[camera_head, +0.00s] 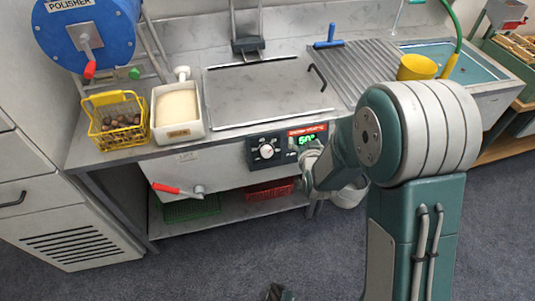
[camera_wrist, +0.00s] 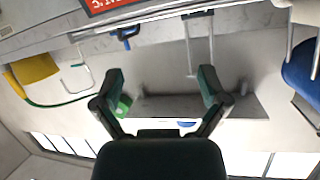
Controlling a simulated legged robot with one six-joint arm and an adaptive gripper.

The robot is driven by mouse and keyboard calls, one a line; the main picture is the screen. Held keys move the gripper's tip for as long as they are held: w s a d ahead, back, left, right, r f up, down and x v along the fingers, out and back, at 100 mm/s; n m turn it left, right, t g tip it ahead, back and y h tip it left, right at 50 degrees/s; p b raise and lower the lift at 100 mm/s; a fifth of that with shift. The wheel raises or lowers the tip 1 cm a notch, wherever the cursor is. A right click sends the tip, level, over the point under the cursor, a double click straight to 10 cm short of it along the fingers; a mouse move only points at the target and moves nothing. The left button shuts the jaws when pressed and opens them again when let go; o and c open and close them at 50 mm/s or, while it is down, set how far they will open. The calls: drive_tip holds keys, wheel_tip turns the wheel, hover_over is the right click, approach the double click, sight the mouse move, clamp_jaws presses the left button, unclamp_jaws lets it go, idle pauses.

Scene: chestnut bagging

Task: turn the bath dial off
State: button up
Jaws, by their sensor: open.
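The bath dial (camera_head: 266,151) is a round knob with a white face on a black panel, on the front of the steel bench. To its right a green display (camera_head: 307,139) reads about 50°, under a red label. In the head view my gripper (camera_head: 311,160) is just right of the dial, near the display, and partly hidden by my arm. In the wrist view my gripper (camera_wrist: 161,80) has its two dark green fingers spread wide with nothing between them. The dial does not show in the wrist view, where only part of the red label (camera_wrist: 108,3) is visible at the top.
A red-handled lever (camera_head: 178,189) sticks out left of the dial. A yellow basket of chestnuts (camera_head: 117,120) and a white bin (camera_head: 178,112) stand on the bench. A closed steel lid (camera_head: 265,92) lies above the dial. A lower shelf holds red and green trays (camera_head: 192,208).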

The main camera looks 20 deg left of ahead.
drive_tip(key=s+a+f+t+y, duration=0.1)
drive_tip(key=s+a+f+y, duration=0.1)
drive_tip(key=a+f, duration=0.35)
drive_tip(key=n+t+y, duration=0.1)
drive_tip(key=y, duration=0.1)
approach(268, 155)
drive_tip(key=x, duration=1)
drive_tip(key=shift+a+r, duration=0.1)
drive_tip(key=shift+c, duration=0.4)
drive_tip(key=c, duration=1.1)
